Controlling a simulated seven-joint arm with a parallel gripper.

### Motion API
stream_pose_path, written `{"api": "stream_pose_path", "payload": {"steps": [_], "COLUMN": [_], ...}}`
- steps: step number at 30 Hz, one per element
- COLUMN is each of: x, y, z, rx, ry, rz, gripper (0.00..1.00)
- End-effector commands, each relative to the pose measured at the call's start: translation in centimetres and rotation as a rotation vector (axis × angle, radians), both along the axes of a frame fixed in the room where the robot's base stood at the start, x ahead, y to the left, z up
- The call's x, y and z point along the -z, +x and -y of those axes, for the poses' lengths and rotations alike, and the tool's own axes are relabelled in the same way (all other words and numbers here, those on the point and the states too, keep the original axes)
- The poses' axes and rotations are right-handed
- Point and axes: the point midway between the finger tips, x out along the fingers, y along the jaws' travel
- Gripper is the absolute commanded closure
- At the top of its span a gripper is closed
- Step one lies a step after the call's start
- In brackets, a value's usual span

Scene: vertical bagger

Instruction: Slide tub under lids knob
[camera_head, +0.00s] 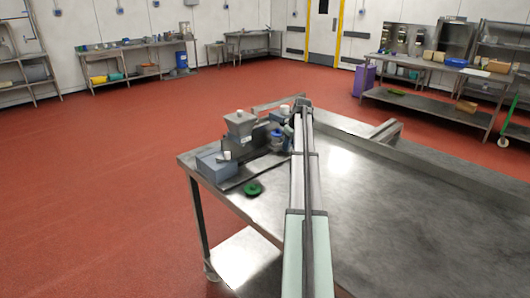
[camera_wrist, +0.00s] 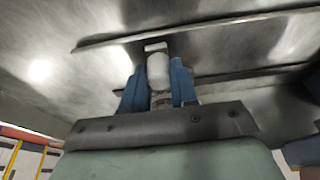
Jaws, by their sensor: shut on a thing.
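In the wrist view, the blue fingers of my gripper (camera_wrist: 158,90) are shut on a white knob-like cylinder (camera_wrist: 157,68) with a paler cap and a greyish band low down. I cannot tell whether it is the lid's knob. In the head view, my gripper (camera_head: 277,136) is small and partly hidden at the bagger's right side, by the far end of my arm. A small white piece (camera_head: 284,109) shows just above it. No tub can be made out for certain. A green round piece (camera_head: 253,188) lies flat on the table, in front of the bagger and apart from my gripper.
The bagger, with a grey hopper (camera_head: 239,126) and a blue-grey box (camera_head: 215,162), stands at the table's left corner. A white-knobbed lever (camera_head: 227,155) stands by the box. The steel table (camera_head: 420,215) is bare to the right of my arm, with a raised rail (camera_head: 385,132) behind.

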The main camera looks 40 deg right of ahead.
Motion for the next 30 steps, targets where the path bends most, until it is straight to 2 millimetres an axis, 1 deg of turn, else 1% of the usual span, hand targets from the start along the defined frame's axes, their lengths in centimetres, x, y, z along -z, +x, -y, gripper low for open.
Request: {"api": "stream_pose_path", "payload": {"steps": [1, 10, 23, 30], "x": [0.0, 0.0, 0.0, 0.0], "y": [0.0, 0.0, 0.0, 0.0], "z": [0.4, 2.0, 2.2, 3.1], "rx": [0.000, 0.000, 0.000, 0.001], "ry": [0.000, 0.000, 0.000, 0.000], "rz": [0.000, 0.000, 0.000, 0.000], "gripper": [0.99, 0.99, 0.99, 0.99]}}
